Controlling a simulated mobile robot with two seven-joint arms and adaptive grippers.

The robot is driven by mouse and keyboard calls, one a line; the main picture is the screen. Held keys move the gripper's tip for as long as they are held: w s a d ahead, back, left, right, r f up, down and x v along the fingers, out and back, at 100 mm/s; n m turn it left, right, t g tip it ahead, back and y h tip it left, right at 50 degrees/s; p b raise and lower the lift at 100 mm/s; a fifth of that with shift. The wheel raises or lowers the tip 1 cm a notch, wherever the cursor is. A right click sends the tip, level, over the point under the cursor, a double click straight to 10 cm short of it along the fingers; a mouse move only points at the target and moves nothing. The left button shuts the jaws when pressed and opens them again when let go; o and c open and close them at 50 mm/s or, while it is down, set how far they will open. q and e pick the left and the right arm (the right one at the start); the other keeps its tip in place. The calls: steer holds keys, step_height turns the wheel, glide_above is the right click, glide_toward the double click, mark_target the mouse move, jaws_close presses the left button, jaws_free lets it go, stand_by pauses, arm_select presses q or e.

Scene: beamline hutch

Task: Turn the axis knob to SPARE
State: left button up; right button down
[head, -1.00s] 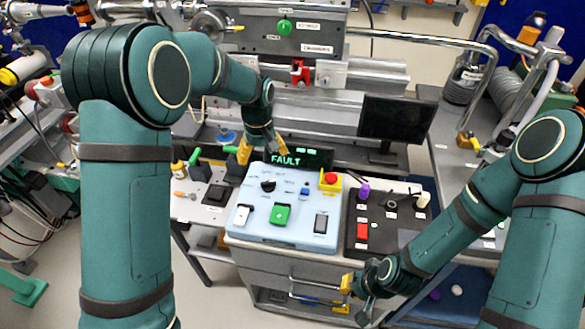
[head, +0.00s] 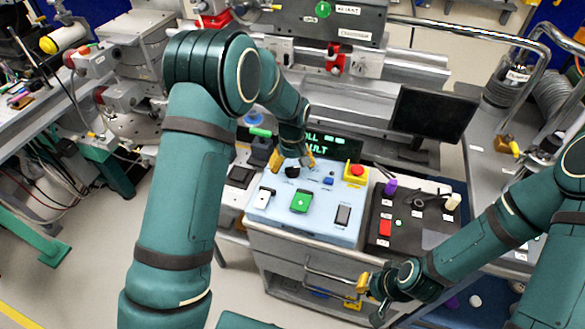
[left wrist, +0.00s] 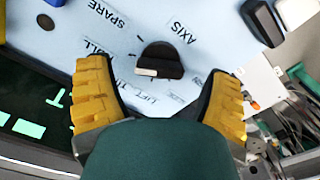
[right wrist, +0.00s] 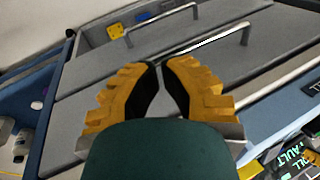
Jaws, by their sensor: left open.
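The axis knob (head: 291,172) is a black dial on the light blue control panel (head: 262,206). In the left wrist view the knob (left wrist: 162,58) shows a pale mark on its lower-left edge, on the side of the ROLL and LIFT labels; the exact setting is unclear. The SPARE label (left wrist: 108,14) is at upper left, AXIS (left wrist: 181,31) at upper right. My left gripper (head: 293,163) is open just over the knob, its fingers apart with the knob beyond and between them, no contact visible. My right gripper (head: 368,284) is shut and empty near the drawer front.
The display (head: 335,146) behind the panel shows FAULT with partly hidden text above. Drawer handles (head: 330,276) stick out below.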

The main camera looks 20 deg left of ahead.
arm_select(q)
steer(key=shift+f, duration=0.45)
steer(key=c, duration=1.2)
steer(key=shift+m, duration=0.3)
steer(key=m, duration=0.3)
steer(key=shift+m, duration=0.3)
steer(key=shift+m+p, duration=0.3)
steer(key=shift+m, duration=1.5)
